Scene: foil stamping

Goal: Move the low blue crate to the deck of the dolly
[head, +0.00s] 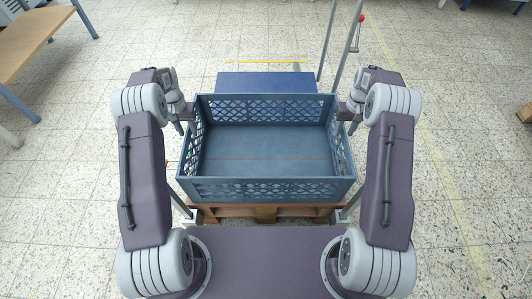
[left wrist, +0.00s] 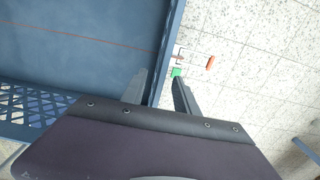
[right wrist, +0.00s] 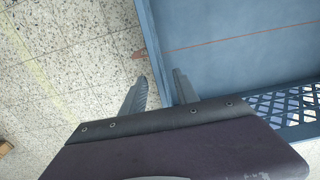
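The low blue crate (head: 265,190) is empty, with lattice walls and a flat floor. It sits in front of me and appears to rest on a wooden pallet (head: 265,212). The flat blue deck of the dolly (head: 265,82) shows behind the crate, partly hidden by it. My left gripper (head: 181,122) is at the crate's left wall; in the left wrist view its open fingers (left wrist: 160,82) straddle the wall's rim. My right gripper (head: 352,122) is at the right wall; in the right wrist view its open fingers (right wrist: 160,85) straddle that rim. Gaps show beside both rims.
Metal poles, one with a red knob (head: 361,18), rise at the back right of the dolly. A wooden bench (head: 35,40) stands at the far left. A yellow line (head: 265,61) lies on the floor behind the dolly. The tiled floor at both sides is mostly clear.

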